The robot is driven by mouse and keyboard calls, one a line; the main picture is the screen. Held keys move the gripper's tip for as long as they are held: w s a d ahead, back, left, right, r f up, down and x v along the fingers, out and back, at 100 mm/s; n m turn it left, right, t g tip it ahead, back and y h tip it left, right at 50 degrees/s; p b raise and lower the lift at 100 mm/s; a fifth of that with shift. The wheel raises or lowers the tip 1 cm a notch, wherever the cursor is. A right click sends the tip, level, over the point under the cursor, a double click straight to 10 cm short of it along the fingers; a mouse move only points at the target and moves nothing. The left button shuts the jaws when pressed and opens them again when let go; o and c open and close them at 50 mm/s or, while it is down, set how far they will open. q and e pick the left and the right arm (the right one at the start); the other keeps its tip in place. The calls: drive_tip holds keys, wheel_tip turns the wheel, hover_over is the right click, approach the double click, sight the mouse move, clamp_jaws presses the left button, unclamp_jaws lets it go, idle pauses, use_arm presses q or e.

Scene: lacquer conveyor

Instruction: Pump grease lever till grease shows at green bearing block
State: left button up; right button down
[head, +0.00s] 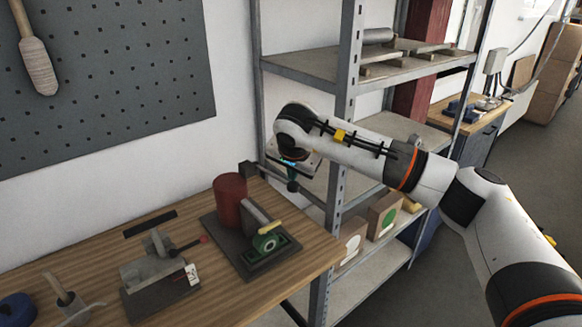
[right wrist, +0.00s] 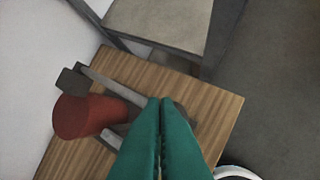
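The green bearing block (head: 268,244) sits on a dark base plate at the bench's right end. Beside it stands a red cylinder (head: 230,202), also in the right wrist view (right wrist: 82,118). A dark block (head: 248,169) is behind the cylinder; in the right wrist view a grey bar (right wrist: 112,88), apparently the grease lever, runs from this block (right wrist: 72,82) towards my fingertips. My right gripper (head: 292,186) is above the bench's right end, its teal fingers (right wrist: 160,101) together with only a thin line between them. They hide part of the bar; contact cannot be told. No grease is discernible. My left gripper is out of view.
A grey fixture (head: 158,272) with a red-knobbed lever stands left of the green block. A metal shelf rack (head: 345,110) stands close behind and right of my right gripper, with boxes (head: 384,214) low down. A pegboard (head: 110,75) hangs on the wall.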

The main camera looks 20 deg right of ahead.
drive_tip(key=shift+w+a+r+p, duration=0.1)
drive_tip(key=shift+w+r+p, duration=0.2)
drive_tip(key=shift+r, duration=0.35)
drive_tip(key=shift+w+a+r+p, duration=0.15)
drive_tip(key=shift+r+p, duration=0.25)
drive_tip(key=shift+r, duration=0.25)
drive_tip(key=shift+w+a+r+p, duration=0.1)
drive_tip(key=shift+w+r+p, duration=0.2)
drive_tip(key=shift+r, duration=0.35)
drive_tip(key=shift+d, duration=0.1)
drive_tip(key=r+p, duration=0.1)
drive_tip(key=w+r+p, duration=0.1)
drive_tip(key=r, duration=0.1)
drive_tip(key=r+p, duration=0.1)
drive_tip(key=shift+w+a+r, duration=0.15)
drive_tip(key=shift+a+r, duration=0.15)
drive_tip(key=shift+r, duration=0.05)
